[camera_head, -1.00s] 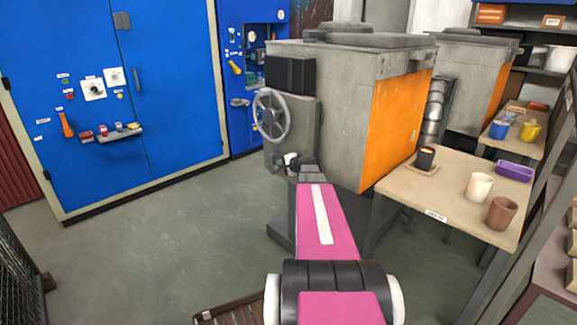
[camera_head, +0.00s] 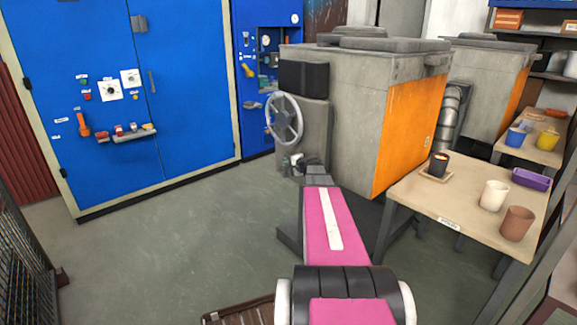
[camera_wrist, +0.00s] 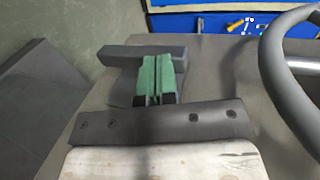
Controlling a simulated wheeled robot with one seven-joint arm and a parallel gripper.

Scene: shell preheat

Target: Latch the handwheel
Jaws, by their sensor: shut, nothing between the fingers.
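The grey spoked handwheel (camera_head: 284,118) is mounted on the side of a grey pedestal (camera_head: 317,133) beside the large furnace. In the wrist view part of its curved rim (camera_wrist: 278,60) shows at the right, apart from my fingers. My gripper (camera_wrist: 157,75) has green finger pads pressed together, with nothing visible between them. A dark grey block (camera_wrist: 120,53) lies just beyond the fingertips; I cannot tell whether they touch or whether it is the latch. In the head view my pink arm reaches to the pedestal below the wheel, where the gripper's details are too small to read.
The furnace with an orange panel (camera_head: 408,125) stands right of the wheel. A table (camera_head: 400,196) with a dark cup, two other cups and a purple tray stands at the right. A blue cabinet (camera_head: 110,60) is at the left. Open floor (camera_head: 190,230) lies between.

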